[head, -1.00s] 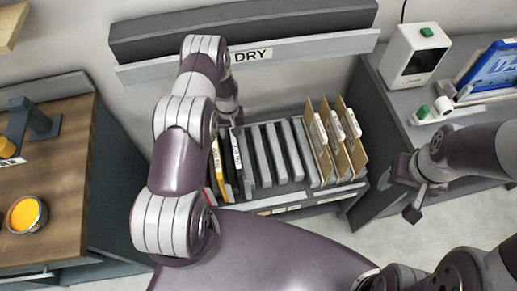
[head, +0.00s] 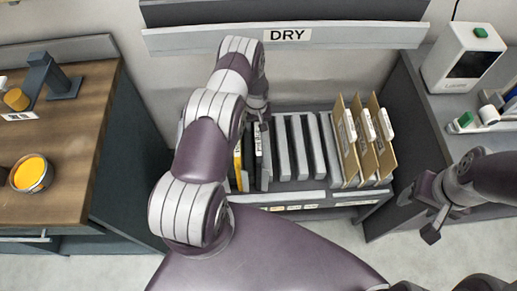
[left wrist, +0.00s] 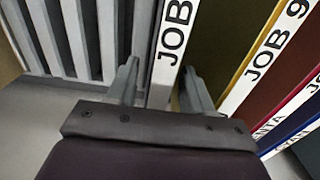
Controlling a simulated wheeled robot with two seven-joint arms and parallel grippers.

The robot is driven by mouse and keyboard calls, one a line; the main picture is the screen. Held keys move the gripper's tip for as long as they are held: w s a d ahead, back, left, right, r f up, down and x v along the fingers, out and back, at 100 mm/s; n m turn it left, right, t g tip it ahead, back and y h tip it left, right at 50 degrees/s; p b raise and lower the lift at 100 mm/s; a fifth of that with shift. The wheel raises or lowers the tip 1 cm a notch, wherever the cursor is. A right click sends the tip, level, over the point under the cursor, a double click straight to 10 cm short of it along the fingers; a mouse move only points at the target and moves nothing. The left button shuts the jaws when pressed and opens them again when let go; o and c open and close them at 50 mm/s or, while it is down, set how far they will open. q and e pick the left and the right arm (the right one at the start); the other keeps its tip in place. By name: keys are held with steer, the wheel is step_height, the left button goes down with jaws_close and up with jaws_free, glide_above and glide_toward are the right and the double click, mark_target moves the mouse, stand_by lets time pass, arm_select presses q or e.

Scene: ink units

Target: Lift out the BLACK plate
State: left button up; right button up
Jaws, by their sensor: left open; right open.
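The black plate (head: 258,165) stands upright in the rack, just right of the yellow plate (head: 239,165). In the left wrist view its white label edge (left wrist: 171,45), reading JOB, lies between my two fingers, with its dark face to the right. My left gripper (head: 262,122) is open over the top of the black plate; in the left wrist view its fingers (left wrist: 160,92) are on either side of the label edge. Whether they touch it I cannot tell. My left arm hides the left end of the rack. My right gripper (head: 428,210) is open and empty, right of the rack.
Grey dividers (head: 300,148) and several brown cardboard sheets (head: 365,140) fill the rack's right part. The yellow-edged plate (left wrist: 250,70) is close beside the black one. A wooden bench (head: 60,130) with an ink tin (head: 31,174) is left; a white device (head: 463,58) is right.

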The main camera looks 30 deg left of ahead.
arm_select(q)
steer(key=shift+r, duration=0.1)
jaws_close()
step_height(320, 180, up, 10)
steer(key=p, duration=0.7)
steer(key=shift+r, duration=0.55)
